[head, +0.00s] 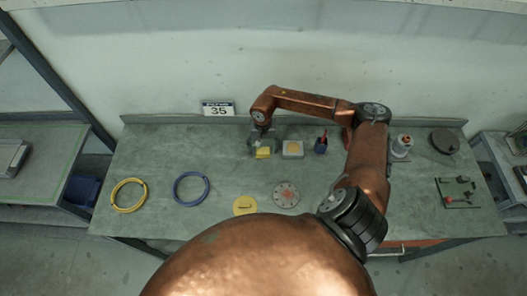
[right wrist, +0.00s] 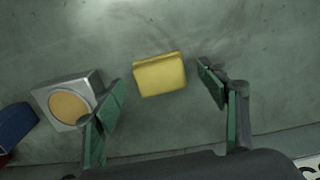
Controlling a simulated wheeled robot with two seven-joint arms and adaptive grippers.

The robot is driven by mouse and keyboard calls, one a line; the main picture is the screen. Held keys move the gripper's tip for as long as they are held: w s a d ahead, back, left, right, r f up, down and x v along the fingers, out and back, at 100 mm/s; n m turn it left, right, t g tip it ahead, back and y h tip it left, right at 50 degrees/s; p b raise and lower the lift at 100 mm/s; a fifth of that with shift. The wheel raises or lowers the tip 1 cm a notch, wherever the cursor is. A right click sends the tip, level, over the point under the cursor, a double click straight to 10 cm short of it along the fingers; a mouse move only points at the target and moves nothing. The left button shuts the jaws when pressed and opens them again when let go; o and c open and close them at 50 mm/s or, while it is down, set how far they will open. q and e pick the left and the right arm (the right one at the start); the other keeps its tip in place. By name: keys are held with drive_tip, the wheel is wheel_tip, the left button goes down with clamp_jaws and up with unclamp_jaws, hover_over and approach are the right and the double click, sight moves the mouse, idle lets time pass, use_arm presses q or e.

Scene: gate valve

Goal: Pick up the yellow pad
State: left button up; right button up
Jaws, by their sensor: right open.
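The yellow pad (head: 263,153) lies on the grey-green workbench, left of a small box with a round tan top. In the right wrist view the yellow pad (right wrist: 159,74) lies between and beyond the two green fingers of my right gripper (right wrist: 158,90), with a gap on both sides. My right gripper (head: 262,140) is open and empty, over the bench at the pad in the head view. In the head view the gripper is small and its fingers are hard to make out. My left gripper is not in view.
The silver box with a tan disc (head: 292,149) stands close right of the pad. A yellow ring (head: 129,195), a blue ring (head: 191,188), a round dial (head: 286,195) and a yellow disc (head: 245,205) lie nearer the front.

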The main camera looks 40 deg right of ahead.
drive_tip(key=shift+f, duration=0.8)
drive_tip(key=shift+c, duration=0.4)
drive_tip(key=shift+c, duration=0.8)
drive_tip(key=c, duration=0.9)
drive_tip(key=shift+r, duration=0.1)
